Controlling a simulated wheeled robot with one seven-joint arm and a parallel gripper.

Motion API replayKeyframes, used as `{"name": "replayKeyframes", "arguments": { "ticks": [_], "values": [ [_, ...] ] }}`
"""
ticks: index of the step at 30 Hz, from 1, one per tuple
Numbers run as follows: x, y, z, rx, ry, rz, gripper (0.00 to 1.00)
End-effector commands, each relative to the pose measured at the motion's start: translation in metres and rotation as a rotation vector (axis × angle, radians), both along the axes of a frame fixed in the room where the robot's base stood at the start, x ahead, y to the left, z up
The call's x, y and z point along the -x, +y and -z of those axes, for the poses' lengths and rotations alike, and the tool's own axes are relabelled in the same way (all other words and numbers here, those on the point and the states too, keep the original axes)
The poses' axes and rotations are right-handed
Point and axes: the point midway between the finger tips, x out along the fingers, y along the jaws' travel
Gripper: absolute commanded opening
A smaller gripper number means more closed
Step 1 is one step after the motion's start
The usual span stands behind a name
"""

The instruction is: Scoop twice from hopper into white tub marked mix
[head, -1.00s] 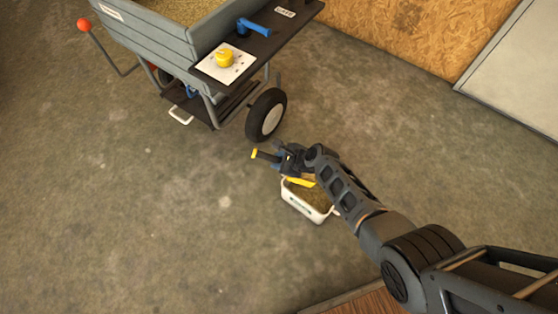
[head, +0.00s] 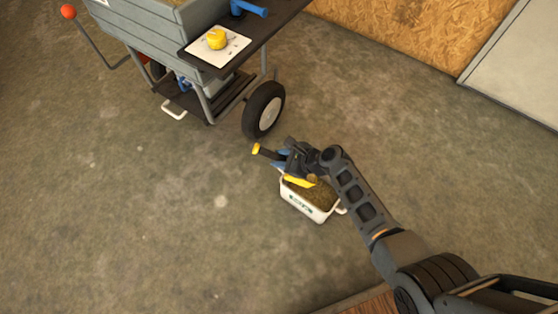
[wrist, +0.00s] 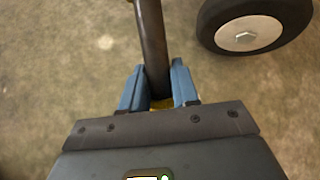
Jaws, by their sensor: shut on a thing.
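The white tub (head: 297,201) stands on the concrete floor with grainy brown-green feed in it; its label is too small to read. My gripper (head: 280,161) is above the tub's far left edge, shut on the dark handle of a scoop with a yellow end cap (head: 256,148). The scoop's yellow part (head: 299,181) is over the tub. In the wrist view the dark handle (wrist: 152,45) runs between the blue fingers of my gripper (wrist: 160,88). The grey hopper (head: 150,40) is at the upper left, with a little grain showing at its top edge.
A dark side shelf on the hopper cart holds a white plate (head: 228,52) with a yellow knob (head: 216,39) and a blue handle (head: 249,9). The cart's wheel (head: 264,110) is close beyond my gripper. Open floor lies to the left.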

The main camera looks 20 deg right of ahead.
Motion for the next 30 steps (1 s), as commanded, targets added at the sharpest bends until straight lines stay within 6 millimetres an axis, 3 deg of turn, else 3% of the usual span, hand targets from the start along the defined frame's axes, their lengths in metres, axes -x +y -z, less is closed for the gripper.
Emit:
{"name": "replayKeyframes", "arguments": {
  "ticks": [30],
  "values": [
    [0.019,-0.032,-0.043,-0.366,-0.228,0.001,0.05]
  ]
}}
